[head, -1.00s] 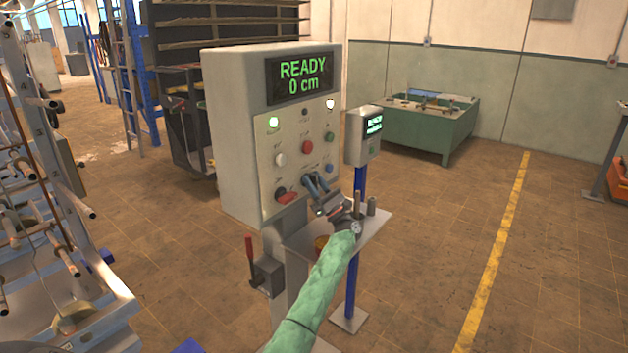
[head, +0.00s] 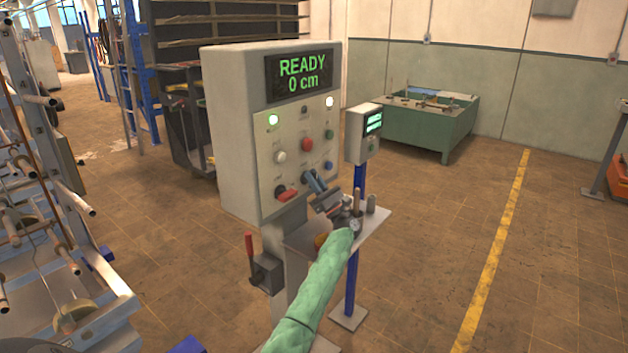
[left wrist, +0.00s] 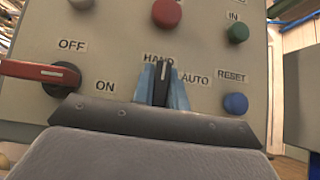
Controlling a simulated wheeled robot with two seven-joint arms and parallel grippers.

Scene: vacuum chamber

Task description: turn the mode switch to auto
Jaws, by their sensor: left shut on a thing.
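The mode switch (left wrist: 161,82) is a black knob with a white pointer line, on the light grey front of the control cabinet (head: 228,130). In the left wrist view its line points up at the word HAND, and AUTO is printed to its right. My left gripper (head: 314,182) is at the lower right of the panel. Its blue fingers (left wrist: 161,88) are shut on the knob, one on each side. My right gripper is not in view.
A red-handled OFF/ON switch (left wrist: 35,71) sits left of the mode switch, and a blue RESET button (left wrist: 236,103) to its right. A small shelf (head: 372,226) juts out below the panel. A small display box (head: 362,135) on a blue post stands to the right.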

